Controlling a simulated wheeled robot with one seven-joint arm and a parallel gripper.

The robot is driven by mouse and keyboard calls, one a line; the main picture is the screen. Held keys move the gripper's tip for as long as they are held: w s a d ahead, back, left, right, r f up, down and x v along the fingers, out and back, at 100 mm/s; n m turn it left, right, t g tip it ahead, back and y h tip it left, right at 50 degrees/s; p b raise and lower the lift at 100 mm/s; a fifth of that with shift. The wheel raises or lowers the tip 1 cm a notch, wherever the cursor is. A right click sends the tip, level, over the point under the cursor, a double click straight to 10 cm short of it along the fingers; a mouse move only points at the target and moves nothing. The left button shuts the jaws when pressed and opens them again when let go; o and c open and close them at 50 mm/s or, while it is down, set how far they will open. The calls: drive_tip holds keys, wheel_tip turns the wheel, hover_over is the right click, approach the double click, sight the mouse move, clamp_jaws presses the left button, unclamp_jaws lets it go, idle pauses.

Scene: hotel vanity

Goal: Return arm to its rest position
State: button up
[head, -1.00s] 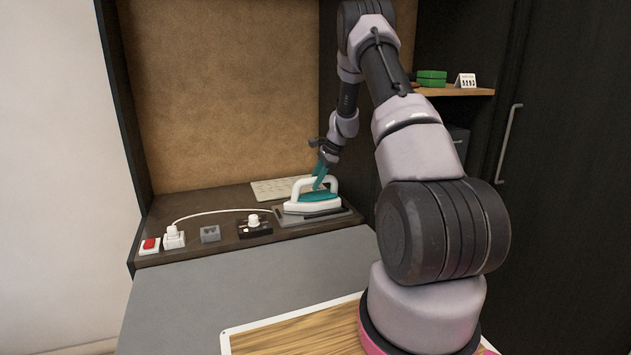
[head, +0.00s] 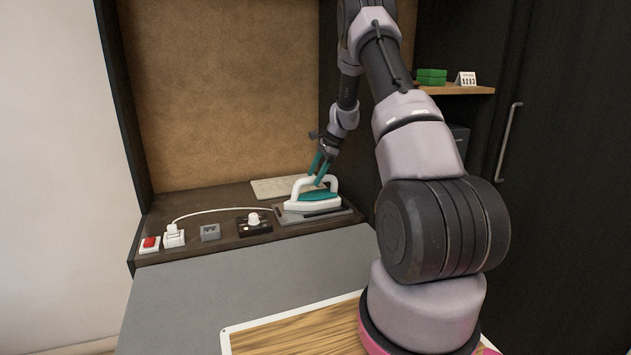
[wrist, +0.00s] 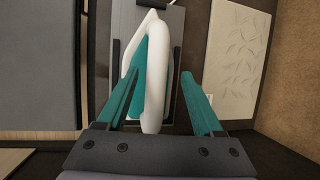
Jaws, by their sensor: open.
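My gripper (head: 318,169) is open, with teal fingers pointing down at the handle of a white and teal iron (head: 318,203) on the vanity counter. In the wrist view my gripper (wrist: 168,98) has its two fingers spread. The iron rests on a dark grey tray (head: 338,213). My arm reaches forward over the counter from the right.
Left of the iron are a dark box with a white knob (head: 254,222), a grey block (head: 210,232), a white plug (head: 173,236) with a cord and a red switch (head: 150,244). A pale panel (head: 270,187) lies behind. A shelf (head: 455,90) holds green boxes (head: 432,77).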

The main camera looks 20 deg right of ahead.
wheel_tip(320, 180, up, 8)
drive_tip(key=shift+f, duration=0.25)
drive_tip(key=shift+a+r, duration=0.1)
drive_tip(key=shift+r, duration=0.25)
drive_tip(key=s+a+r+n+t+h, duration=0.1)
drive_tip(key=s+a+r+n, duration=0.25)
drive_tip(key=s+r, duration=0.55)
drive_tip(key=s+a+r+n+t, duration=0.1)
drive_tip(key=s+a+r+n, duration=0.25)
drive_tip(key=s+r, duration=0.65)
drive_tip(key=s+a+r+n+t, duration=0.1)
drive_tip(key=s+n, duration=0.1)
drive_tip(key=s, duration=0.5)
drive_tip(key=s+a+r+n+t+h, duration=0.1)
drive_tip(key=s+a+r+n, duration=0.1)
drive_tip(key=s, duration=0.5)
drive_tip(key=s+a+r+n+t, duration=0.1)
drive_tip(key=s+r+n, duration=0.1)
drive_tip(key=s, duration=0.5)
drive_tip(key=shift+s+a+n+h, duration=0.2)
drive_tip(key=shift+a+n+h, duration=0.1)
drive_tip(key=shift+a, duration=0.05)
drive_tip(key=shift+w, duration=0.1)
